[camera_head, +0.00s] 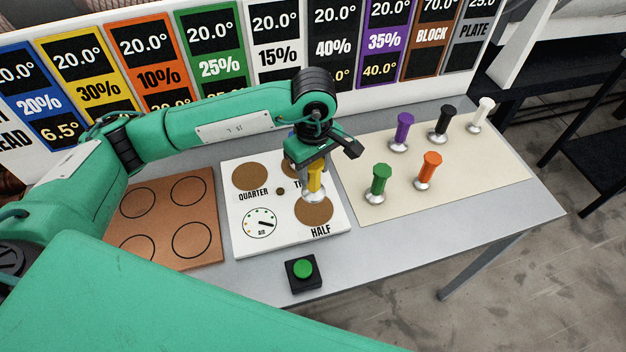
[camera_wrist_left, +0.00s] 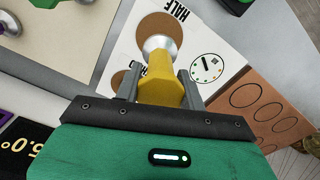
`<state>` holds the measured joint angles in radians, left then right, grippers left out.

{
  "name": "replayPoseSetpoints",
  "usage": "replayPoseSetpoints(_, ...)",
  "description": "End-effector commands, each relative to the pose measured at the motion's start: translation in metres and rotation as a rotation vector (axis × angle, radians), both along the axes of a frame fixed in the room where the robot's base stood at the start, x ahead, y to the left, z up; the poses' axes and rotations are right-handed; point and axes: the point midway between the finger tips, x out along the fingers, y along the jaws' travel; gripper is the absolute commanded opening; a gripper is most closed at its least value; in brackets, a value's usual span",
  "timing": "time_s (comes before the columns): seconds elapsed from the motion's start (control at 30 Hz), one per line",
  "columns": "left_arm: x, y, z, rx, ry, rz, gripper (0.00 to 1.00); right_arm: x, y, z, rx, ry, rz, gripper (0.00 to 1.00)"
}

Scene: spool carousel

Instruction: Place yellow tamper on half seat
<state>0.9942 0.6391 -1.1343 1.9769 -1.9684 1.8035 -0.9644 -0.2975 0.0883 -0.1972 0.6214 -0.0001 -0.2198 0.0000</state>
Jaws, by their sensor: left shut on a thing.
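The yellow tamper (camera_head: 314,178) has a yellow handle and a silver base. My left gripper (camera_head: 308,168) is shut on its handle and holds it upright at the back edge of the brown half seat (camera_head: 318,214). The half seat is a round disc on the white board (camera_head: 241,218), beside the word HALF. In the left wrist view the yellow tamper (camera_wrist_left: 160,82) sits between the two fingers, and its silver base covers part of the half seat (camera_wrist_left: 158,24). I cannot tell whether the base touches the seat. My right gripper is not in view.
The quarter seat (camera_head: 250,176) and a dial (camera_head: 259,223) are on the same board. Purple, black, white, green (camera_head: 379,182) and orange (camera_head: 428,168) tampers stand on a cream mat (camera_head: 480,165) at right. A green button (camera_head: 303,268) is in front. A brown board (camera_head: 165,214) lies left.

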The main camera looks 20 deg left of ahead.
Motion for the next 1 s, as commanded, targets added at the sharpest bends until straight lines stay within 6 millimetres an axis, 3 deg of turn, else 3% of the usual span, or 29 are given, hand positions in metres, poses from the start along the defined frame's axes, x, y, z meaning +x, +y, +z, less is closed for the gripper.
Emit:
replayPoseSetpoints(0.1, 0.0, 0.0, -0.016, 0.001, 0.002, -0.001, 0.0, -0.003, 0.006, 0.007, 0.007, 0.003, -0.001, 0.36)
replayPoseSetpoints(0.3, 0.0, 0.0, -0.029, 0.0, 0.0, 0.0, 0.0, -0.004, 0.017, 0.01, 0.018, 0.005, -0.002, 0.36)
replayPoseSetpoints(0.57, -0.001, 0.0, -0.064, 0.0, 0.002, 0.0, 0.0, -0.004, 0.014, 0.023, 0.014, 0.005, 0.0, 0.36)
replayPoseSetpoints(0.97, 0.0, 0.0, -0.072, 0.0, -0.002, -0.001, 0.0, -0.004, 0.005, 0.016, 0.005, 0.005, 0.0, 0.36)
replayPoseSetpoints(1.0, 0.0, 0.0, -0.07, 0.0, -0.001, -0.001, 0.46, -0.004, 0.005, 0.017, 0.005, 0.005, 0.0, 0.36)
